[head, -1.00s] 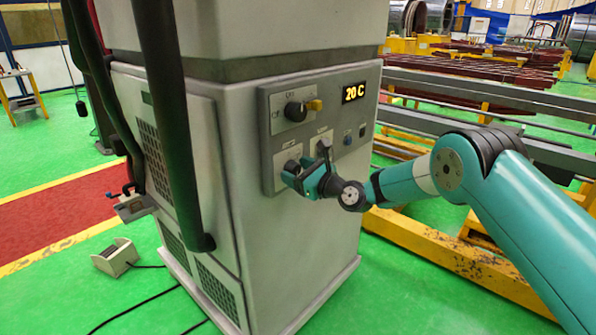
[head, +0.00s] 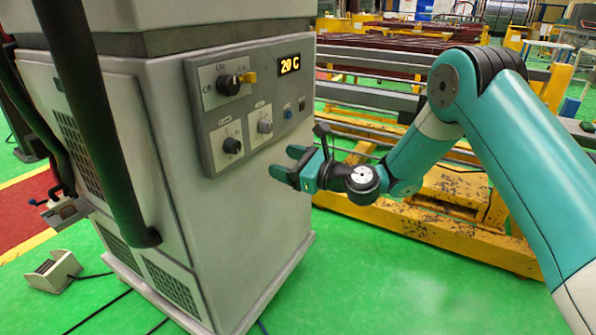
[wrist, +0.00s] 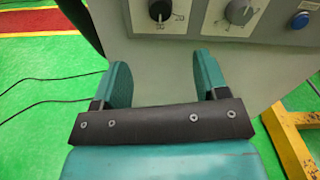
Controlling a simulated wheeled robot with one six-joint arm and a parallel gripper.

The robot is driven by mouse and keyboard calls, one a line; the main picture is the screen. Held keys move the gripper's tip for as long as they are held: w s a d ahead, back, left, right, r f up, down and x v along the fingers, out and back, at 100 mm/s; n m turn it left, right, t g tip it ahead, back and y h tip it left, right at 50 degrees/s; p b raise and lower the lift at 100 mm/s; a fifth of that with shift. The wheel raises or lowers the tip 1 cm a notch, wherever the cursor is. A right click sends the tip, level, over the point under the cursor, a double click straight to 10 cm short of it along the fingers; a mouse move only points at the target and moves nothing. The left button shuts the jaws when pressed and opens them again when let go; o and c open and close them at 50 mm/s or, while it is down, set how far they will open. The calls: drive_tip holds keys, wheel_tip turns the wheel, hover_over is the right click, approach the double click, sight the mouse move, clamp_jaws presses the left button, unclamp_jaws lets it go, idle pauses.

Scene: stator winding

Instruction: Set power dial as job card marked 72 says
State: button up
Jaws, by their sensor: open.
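The grey machine's control panel (head: 212,165) carries a black dial at lower left (head: 232,145), a grey dial (head: 265,126) to its right, and a larger black dial (head: 229,85) above with a yellow tab. The labels are too small to read, so I cannot tell for sure which is the power dial. My gripper (head: 287,165) is open and empty, right of and below the dials, apart from the panel. In the wrist view the black dial (wrist: 160,11) and grey dial (wrist: 239,11) lie beyond my open fingers (wrist: 163,78).
A lit display (head: 290,66) reads 20 C. A blue button (head: 288,112) is right of the grey dial. A thick black hose (head: 95,125) hangs at the machine's left. Yellow racks (head: 440,215) stand behind my arm. A foot pedal (head: 53,270) lies on the green floor.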

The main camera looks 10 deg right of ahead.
drive_tip(key=shift+v, duration=1.5)
drive_tip(key=shift+a, duration=0.1)
